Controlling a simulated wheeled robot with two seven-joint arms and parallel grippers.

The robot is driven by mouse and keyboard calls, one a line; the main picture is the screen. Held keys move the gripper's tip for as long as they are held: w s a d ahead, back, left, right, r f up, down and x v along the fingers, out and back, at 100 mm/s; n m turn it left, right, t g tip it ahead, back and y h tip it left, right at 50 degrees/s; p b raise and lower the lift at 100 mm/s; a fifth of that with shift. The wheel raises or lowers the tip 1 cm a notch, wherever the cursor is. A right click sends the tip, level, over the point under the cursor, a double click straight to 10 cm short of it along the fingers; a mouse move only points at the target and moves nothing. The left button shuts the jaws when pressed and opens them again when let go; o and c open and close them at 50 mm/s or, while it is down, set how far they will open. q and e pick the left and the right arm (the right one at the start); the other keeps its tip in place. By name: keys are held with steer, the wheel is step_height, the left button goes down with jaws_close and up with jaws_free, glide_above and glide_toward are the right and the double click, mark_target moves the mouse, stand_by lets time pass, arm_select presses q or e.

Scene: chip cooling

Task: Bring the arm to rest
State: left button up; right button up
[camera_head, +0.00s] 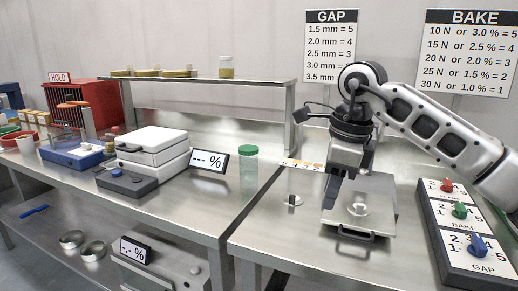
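My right arm comes in from the right and bends down at the wrist. My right gripper (347,178) points down over the rear of a flat metal plate with a front handle (385,225) on the right table. Its fingers blend with the grey metal behind them, so their gap is unclear. I see nothing clearly held in it. A small pale round piece (358,209) lies on the plate in front of the gripper. My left gripper is not in view.
A control panel (447,215) with red, green and blue knobs stands at the right. A green-lidded jar (248,168), a percent display (209,161) and a white lidded device (152,140) stand on the left table. A raised shelf (262,84) runs behind. A small round item (292,200) lies left of the plate.

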steer(key=s+a+f+g+y, duration=0.1)
steer(key=s+a+f+y, duration=0.15)
steer(key=a, duration=0.35)
steer(key=s+a+f+g+y, duration=0.2)
steer(key=a+f+y, duration=0.1)
steer(key=a+f, duration=0.15)
steer(key=s+a+r+m+y, duration=0.3)
steer(key=s+a+m+y, duration=0.45)
steer(key=a+y, duration=0.5)
steer(key=w+d+f+m+t+h, duration=0.1)
steer(key=d+f+m+t+h, duration=0.25)
steer(key=m+t, duration=0.45)
steer(key=w+d+f+m+t+h+p, duration=0.1)
steer(key=d+f+m+t+h, duration=0.3)
steer(key=m, duration=0.7)
steer(key=w+d+f+m+t, duration=0.2)
steer(key=d+m+t, duration=0.3)
steer(key=m+t, duration=0.35)
steer(key=s+d+f+m+g+h, duration=0.4)
steer(key=s+f+m, duration=0.2)
steer(key=f, duration=0.3)
steer(key=s+d+f+m+g+h, duration=0.4)
steer(key=s+f+m, duration=0.2)
steer(key=f, duration=0.3)
steer(key=shift+s+d+f+m, duration=0.2)
steer(key=shift+s+f+m, duration=0.15)
steer(key=shift+s, duration=0.55)
